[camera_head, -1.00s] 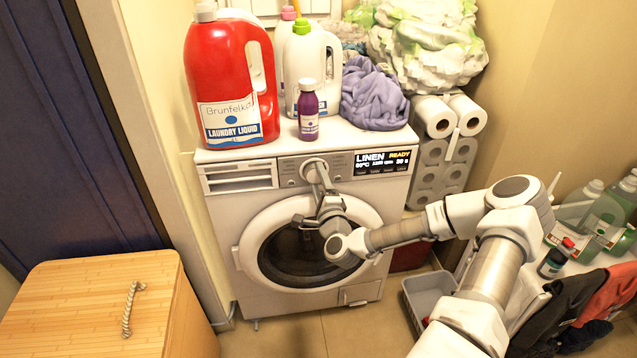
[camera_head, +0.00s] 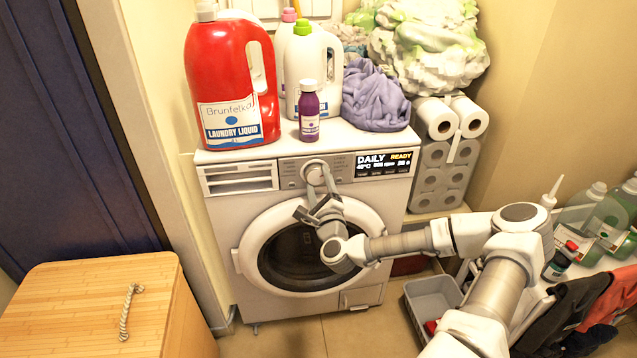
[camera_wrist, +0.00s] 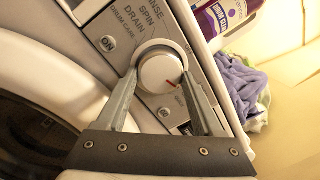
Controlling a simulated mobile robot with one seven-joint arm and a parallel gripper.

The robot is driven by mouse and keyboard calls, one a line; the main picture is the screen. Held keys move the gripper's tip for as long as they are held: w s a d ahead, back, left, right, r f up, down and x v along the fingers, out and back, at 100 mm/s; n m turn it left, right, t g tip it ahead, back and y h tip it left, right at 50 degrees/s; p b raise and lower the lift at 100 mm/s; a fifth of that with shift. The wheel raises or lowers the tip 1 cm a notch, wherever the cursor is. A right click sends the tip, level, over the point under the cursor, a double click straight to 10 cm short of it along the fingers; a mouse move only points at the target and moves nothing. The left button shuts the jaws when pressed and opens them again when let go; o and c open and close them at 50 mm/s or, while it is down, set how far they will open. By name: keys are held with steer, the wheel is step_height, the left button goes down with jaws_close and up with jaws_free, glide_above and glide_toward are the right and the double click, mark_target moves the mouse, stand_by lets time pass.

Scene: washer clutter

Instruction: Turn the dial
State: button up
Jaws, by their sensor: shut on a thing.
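The dial (camera_wrist: 161,70) is a round silver-white knob with a red mark on the washer's control panel. It also shows in the head view (camera_head: 315,172), partly covered by my gripper. My gripper (camera_wrist: 160,84) has one finger on each side of the dial and is shut on it. The washing machine (camera_head: 222,222) is white with a closed round door. Its display (camera_head: 384,163) reads DAILY, READY and 40°C.
A red laundry liquid jug (camera_head: 232,80), a white bottle (camera_head: 328,72), a purple bottle (camera_head: 309,115) and a purple cloth (camera_head: 374,98) stand or lie on the washer. Paper rolls (camera_head: 440,172) are at its right. A wooden box (camera_head: 70,300) is at front left.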

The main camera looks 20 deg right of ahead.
steer(key=o, duration=1.4)
steer(key=shift+s, duration=0.1)
steer(key=p+v, duration=0.3)
steer(key=v, duration=1.4)
steer(key=shift+s, duration=0.1)
steer(key=shift+a, duration=0.1)
